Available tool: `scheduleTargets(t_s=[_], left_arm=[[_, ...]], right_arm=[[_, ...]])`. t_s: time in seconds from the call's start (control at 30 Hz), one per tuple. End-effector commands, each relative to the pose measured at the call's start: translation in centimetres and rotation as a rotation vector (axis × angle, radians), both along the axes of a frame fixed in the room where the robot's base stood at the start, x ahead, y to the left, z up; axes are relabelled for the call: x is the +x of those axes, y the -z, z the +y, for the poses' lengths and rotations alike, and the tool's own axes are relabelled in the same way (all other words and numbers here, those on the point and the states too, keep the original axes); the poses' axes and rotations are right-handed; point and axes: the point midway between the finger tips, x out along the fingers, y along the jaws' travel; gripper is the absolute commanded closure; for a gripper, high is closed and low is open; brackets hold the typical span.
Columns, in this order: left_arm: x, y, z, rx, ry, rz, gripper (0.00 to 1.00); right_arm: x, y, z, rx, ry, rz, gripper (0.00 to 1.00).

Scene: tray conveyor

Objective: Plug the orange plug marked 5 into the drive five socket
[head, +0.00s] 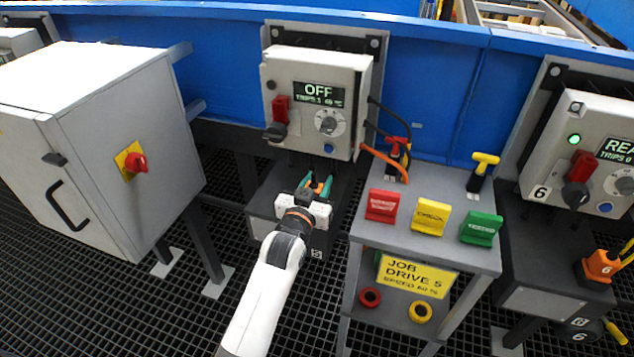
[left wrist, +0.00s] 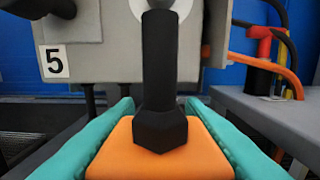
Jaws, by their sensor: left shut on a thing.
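My left gripper (head: 316,187), with teal fingers, is below the front of the grey drive box (head: 310,100) whose display reads OFF. In the left wrist view the gripper is shut on an orange plug (left wrist: 195,158), with a finger on each side. A black stem rises from the plug toward the drive box. The plug's mark does not show. A plate reading 5 (left wrist: 54,61) is on the drive box in the left wrist view. The socket is not clearly visible, so I cannot tell whether the plug touches it. My right gripper is not in view.
A stand (head: 470,255) to the right holds red, yellow and green tags and a red-handled and a yellow-handled item. An orange cable (head: 385,160) runs close by the stand's left side. A grey cabinet (head: 100,150) is at left; drive 6 (head: 590,150) is at right.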

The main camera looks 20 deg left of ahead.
Motion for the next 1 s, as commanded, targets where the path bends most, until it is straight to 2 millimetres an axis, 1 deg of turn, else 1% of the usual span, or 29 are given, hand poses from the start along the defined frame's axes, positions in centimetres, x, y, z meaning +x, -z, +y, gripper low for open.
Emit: scheduleTargets(t_s=[0.33,0.37,0.4,0.5,0.73,0.83,0.9,1.0], left_arm=[[0.0,0.8,0.0,0.000,0.000,0.004,0.90],[0.0,0.7,0.0,0.000,0.000,0.004,0.59],[0.0,0.7,0.0,0.000,0.000,0.004,0.53],[0.0,0.7,0.0,0.000,0.000,0.003,0.39],[0.0,0.7,0.0,0.000,0.000,0.003,0.39],[-0.4,0.7,0.0,0.000,0.000,0.004,0.39],[-1.1,0.7,0.0,0.000,0.000,0.005,0.39],[-2.8,0.6,0.1,0.000,0.000,0.005,0.39]], right_arm=[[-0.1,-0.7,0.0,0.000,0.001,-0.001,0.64],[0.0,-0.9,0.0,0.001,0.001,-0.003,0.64],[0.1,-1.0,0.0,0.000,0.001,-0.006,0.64],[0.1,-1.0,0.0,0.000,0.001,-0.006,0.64],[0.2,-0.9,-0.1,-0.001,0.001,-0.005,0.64],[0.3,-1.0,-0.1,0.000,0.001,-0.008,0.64],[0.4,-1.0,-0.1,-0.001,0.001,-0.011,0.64],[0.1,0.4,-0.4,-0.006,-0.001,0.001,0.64]])
